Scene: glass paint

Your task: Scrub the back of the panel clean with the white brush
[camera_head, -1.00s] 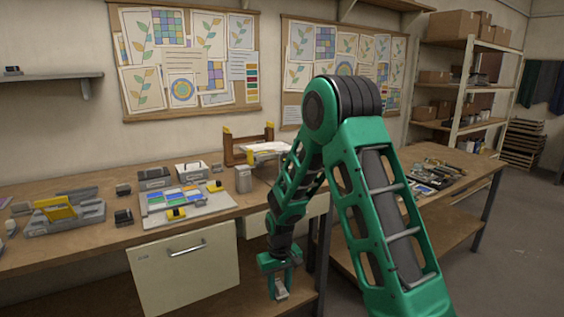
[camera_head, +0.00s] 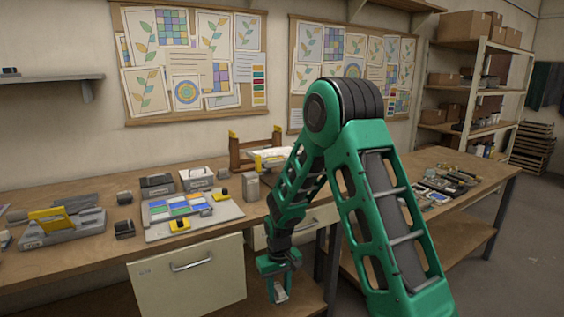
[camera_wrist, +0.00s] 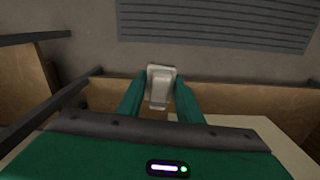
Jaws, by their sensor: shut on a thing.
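My gripper (camera_head: 278,284) hangs low in front of the bench's front edge, below the tabletop. It is shut on a small pale block-like thing, which looks like the white brush (camera_wrist: 160,84). In the wrist view this stands out between my two green fingers; its bristles cannot be made out. A flat panel with blue, green and pale panes (camera_head: 185,206) lies on a grey board (camera_head: 222,219) on the bench, with yellow-and-black pieces at its edges. Its upper face shows; its underside is hidden. My gripper is apart from it.
The wooden bench (camera_head: 75,258) also bears a grey fixture with a yellow part (camera_head: 62,222), small dark blocks, a grey canister (camera_head: 251,187) and a wooden rack (camera_head: 240,155). A pale drawer front (camera_head: 190,285) is below. A second bench with tools stands right.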

